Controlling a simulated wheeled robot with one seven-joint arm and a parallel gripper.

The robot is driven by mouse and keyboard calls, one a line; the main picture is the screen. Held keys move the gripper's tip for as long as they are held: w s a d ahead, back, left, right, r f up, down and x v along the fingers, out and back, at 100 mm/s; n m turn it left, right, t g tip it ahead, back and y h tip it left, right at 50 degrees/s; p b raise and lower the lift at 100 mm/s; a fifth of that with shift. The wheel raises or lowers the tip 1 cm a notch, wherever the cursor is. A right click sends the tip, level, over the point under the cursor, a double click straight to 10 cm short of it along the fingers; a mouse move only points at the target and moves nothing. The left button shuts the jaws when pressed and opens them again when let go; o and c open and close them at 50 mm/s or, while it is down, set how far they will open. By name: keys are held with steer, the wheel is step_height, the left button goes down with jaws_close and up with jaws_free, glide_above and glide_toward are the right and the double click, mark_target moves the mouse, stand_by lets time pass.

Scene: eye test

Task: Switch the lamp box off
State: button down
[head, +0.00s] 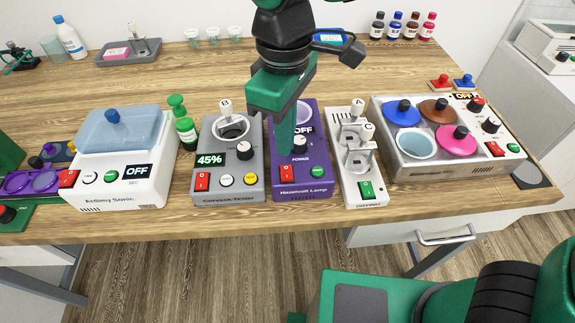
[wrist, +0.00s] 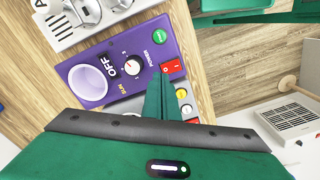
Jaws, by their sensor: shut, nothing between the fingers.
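The lamp box (head: 318,185) is purple and marked "Hazelnut Lamp". Its display (head: 307,116) reads OFF. In the wrist view the lamp box (wrist: 112,98) shows a pale round window (wrist: 88,82), a knob (wrist: 133,68), a green button (wrist: 159,37) and a red rocker switch (wrist: 172,69). The rocker also shows in the head view (head: 287,171). My gripper (head: 284,152) is shut and empty, pointing down over the box and hiding part of its top. In the wrist view my gripper's fingertips (wrist: 160,82) appear close beside the rocker; I cannot tell whether they touch the box.
A grey tester (head: 226,193) stands close on the left, and a white device (head: 362,197) with two handles on the right. Further right is a box with coloured pots (head: 455,172); further left, a white bath (head: 115,195). The bench front (head: 230,228) is clear.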

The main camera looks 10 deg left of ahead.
mark_target(286, 166)
step_height(286, 166, up, 4)
steer(key=shift+f, duration=0.1)
stand_by(0.4)
stand_by(0.5)
